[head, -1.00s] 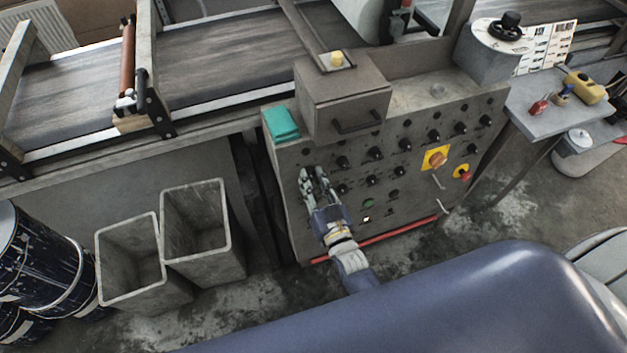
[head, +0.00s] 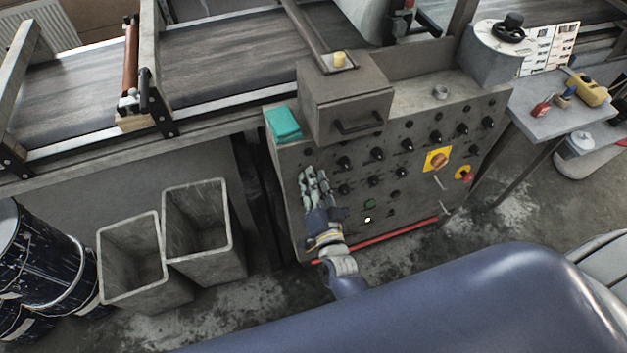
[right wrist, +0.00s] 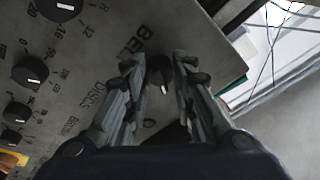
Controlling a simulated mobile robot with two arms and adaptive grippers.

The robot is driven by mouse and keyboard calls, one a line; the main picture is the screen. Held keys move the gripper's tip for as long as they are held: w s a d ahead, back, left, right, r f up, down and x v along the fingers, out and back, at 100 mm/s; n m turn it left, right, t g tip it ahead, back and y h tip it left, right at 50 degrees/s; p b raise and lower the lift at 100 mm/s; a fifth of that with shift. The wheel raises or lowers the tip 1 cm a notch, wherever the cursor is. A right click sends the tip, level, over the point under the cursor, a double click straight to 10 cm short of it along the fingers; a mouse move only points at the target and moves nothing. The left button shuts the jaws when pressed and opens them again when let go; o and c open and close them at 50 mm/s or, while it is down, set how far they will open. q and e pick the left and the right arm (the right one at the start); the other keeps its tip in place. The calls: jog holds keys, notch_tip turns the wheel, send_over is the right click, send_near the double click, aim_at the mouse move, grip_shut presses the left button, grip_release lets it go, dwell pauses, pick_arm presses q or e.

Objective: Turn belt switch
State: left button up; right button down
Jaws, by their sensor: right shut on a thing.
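The control panel (head: 330,235) is a grey upright box with several black knobs. My right gripper (head: 313,173) is at the panel's left side, with its fingers pointing at the panel face. In the right wrist view, the dark belt switch (right wrist: 158,84) sits between the two fingers of the right gripper (right wrist: 163,75), beside printed lettering that begins "BEL". The fingers are closed in on the switch, which is partly in shadow. In the head view the gripper hides it. My left gripper is not in view.
A teal cloth (head: 284,124) lies on the panel's top left corner, beside a grey box with a handle (head: 345,103). A yellow plate with an orange knob (head: 438,159) is to the right. Two grey bins (head: 133,262) stand on the floor at left. A red bar (head: 390,235) runs along the panel's bottom.

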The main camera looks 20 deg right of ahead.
dwell(0.3)
jog(key=c, duration=1.3)
grip_release()
jog(key=s, duration=1.2)
jog(key=shift+a, duration=0.35)
